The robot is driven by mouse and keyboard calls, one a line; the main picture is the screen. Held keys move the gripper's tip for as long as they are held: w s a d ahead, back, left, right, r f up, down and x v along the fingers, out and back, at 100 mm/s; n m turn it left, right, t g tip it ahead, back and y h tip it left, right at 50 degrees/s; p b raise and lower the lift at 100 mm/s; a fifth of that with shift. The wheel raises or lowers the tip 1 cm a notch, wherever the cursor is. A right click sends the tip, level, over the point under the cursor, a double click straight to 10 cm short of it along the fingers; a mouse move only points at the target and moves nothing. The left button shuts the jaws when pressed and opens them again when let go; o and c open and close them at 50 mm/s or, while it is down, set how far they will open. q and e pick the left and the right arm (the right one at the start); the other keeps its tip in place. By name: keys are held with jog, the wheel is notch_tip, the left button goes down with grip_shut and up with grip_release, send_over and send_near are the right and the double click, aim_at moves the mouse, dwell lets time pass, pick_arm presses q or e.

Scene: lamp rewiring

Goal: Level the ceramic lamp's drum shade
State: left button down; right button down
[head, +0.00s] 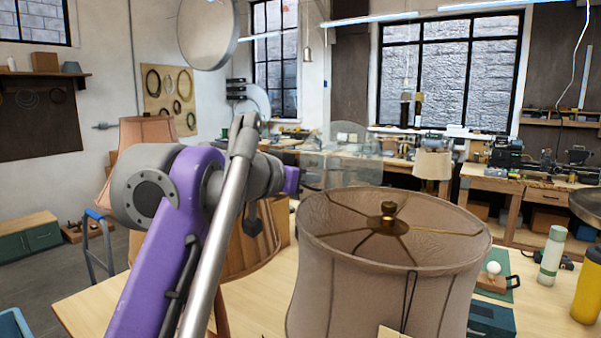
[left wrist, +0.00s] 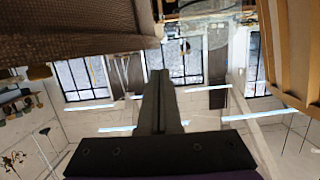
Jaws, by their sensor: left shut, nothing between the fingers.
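A large beige fabric shade (head: 335,262) stands close at the front right in the head view. Its brass spokes and knob (head: 388,225) show inside the open top. The top rim sits lower on the right in the picture. The lamp's base is out of view, so I cannot see if it is ceramic. The dark woven edge of a shade (left wrist: 75,28) fills the upper left of the left wrist view. My left gripper (left wrist: 160,78) is shut and empty, apart from that shade. In the head view it is mostly hidden behind my purple arm. My right gripper is not in view.
A peach pleated shade (head: 133,132) stands behind my left arm. A green-white bottle (head: 551,256), a yellow bottle (head: 588,288) and a bulb holder (head: 491,283) stand to the right. Bare wooden tabletop (head: 95,303) shows at the left.

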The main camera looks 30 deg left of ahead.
pick_arm(q)
jog(key=shift+s+f, duration=0.3)
jog(key=shift+f, duration=0.6)
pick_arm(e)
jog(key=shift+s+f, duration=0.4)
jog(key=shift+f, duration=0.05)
pick_arm(q)
jog(key=shift+w, duration=0.1)
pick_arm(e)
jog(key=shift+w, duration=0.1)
pick_arm(q)
jog(key=shift+w, duration=0.1)
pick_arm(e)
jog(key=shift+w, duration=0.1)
